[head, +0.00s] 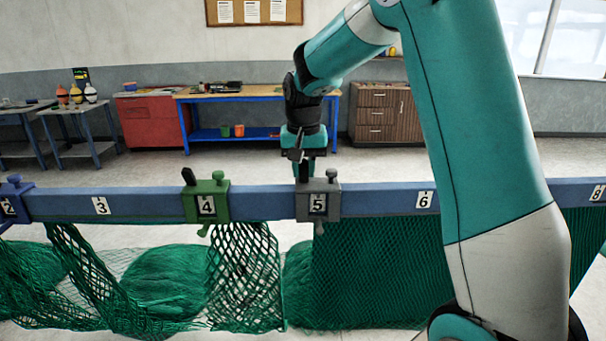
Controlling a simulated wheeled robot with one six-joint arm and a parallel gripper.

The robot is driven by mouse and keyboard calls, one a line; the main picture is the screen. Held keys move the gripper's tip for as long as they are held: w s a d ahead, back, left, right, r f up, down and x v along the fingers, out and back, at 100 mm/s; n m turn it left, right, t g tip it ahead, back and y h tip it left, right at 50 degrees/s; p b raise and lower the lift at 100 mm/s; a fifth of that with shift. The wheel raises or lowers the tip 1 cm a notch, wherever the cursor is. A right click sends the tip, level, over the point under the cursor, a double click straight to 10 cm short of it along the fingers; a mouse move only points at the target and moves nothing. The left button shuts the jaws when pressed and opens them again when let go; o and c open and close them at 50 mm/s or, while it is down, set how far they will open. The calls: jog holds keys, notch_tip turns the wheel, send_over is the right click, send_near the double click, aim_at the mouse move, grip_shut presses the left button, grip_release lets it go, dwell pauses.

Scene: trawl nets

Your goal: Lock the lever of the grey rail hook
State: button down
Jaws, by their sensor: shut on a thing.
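The grey rail hook (325,208) sits over the blue rail (265,201) at the number 5 plate. Its dark lever (304,173) stands roughly upright at the hook's left side, and a grey knob (332,176) stands at its right. My gripper (303,158) points down from above and is shut on the top of the lever. The fingers partly hide the lever, so the exact grip is hard to see. A small grey hook end (319,228) shows below the rail.
A green rail hook (206,203) clamps the rail at number 4, and a dark blue one (13,200) at number 2. Green nets (380,270) hang below the rail. My arm crosses the rail on the right, hiding part of it. Workbenches stand well behind.

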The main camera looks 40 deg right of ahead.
jog(key=t+h+b, duration=0.1)
jog(key=b, duration=0.3)
jog(key=t+h+b, duration=0.1)
jog(key=t+b, duration=0.1)
jog(key=b, duration=0.1)
jog(key=s+a+t+h+b, duration=0.1)
jog(key=t+b, duration=0.1)
jog(key=b, duration=0.2)
jog(key=shift+s+f+b, duration=0.1)
jog(key=shift+f+b, duration=0.15)
jog(key=shift+b, duration=0.05)
jog(key=t+h+b, duration=0.1)
jog(key=b, duration=0.1)
jog(key=t+h+b, duration=0.1)
jog(key=b, duration=0.2)
jog(key=shift+s+a+r, duration=0.1)
jog(key=shift+s+a, duration=0.05)
jog(key=shift+s, duration=0.15)
jog(key=shift+s+r+t+h+b, duration=0.25)
jog(key=shift+t+b, duration=0.35)
jog(key=shift+b, duration=0.65)
jog(key=shift+w, duration=0.1)
jog(key=shift+r, duration=0.1)
jog(key=c, duration=1)
grip_release()
jog(key=shift+o, duration=0.2)
jog(key=shift+a, duration=0.1)
